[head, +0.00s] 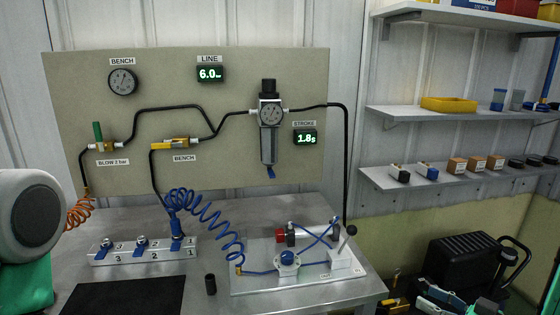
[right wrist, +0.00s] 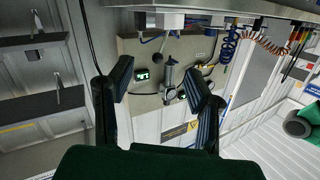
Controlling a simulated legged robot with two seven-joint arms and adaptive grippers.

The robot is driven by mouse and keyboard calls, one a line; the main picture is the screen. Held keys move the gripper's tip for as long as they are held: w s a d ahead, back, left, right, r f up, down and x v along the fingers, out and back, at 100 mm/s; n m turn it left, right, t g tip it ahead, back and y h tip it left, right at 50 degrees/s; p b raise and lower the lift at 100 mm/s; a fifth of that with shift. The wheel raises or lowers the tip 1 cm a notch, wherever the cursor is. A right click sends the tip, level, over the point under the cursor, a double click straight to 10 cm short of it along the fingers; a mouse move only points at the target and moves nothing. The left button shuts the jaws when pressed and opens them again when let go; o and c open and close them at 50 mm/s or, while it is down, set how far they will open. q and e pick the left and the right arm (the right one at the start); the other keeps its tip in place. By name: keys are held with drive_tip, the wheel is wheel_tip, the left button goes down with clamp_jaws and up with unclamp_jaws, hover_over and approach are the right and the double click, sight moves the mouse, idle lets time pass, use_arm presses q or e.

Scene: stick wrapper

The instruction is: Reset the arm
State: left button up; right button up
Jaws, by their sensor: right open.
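My right gripper (head: 512,256) is low at the right edge of the head view, to the right of the bench and apart from it. In the right wrist view its two black fingers (right wrist: 158,88) stand wide apart with nothing between them. That view shows the pegboard panel upside down beyond the fingers. White and green links of my left arm show at the left edge of the head view, but the left gripper is out of frame.
A gauge panel (head: 220,75) stands behind. Shelves (head: 460,113) hang right; a black case (head: 462,258) sits below.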

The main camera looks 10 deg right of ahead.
drive_tip(key=s+a+f+m+g+h+b, duration=0.1)
drive_tip(key=s+a+f+g+h, duration=0.2)
drive_tip(key=f, duration=0.4)
drive_tip(key=s+a+f+m+g+h+b, duration=0.1)
drive_tip(key=s+a+f+m+g+h, duration=0.15)
drive_tip(key=s+f, duration=0.35)
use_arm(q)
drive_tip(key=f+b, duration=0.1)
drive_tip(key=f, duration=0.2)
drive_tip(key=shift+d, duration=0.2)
use_arm(e)
drive_tip(key=s+a+f+g+h, duration=0.1)
drive_tip(key=s+a+f+g, duration=0.1)
drive_tip(key=s, duration=0.7)
drive_tip(key=s+a+f+g+h, duration=0.1)
drive_tip(key=s+f+g+h, duration=0.1)
drive_tip(key=s+f+g, duration=0.3)
drive_tip(key=s+g, duration=0.1)
drive_tip(key=s, duration=0.3)
drive_tip(key=shift+s+a, duration=0.3)
drive_tip(key=shift+a, duration=0.1)
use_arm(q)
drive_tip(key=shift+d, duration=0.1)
use_arm(e)
drive_tip(key=shift+d, duration=0.1)
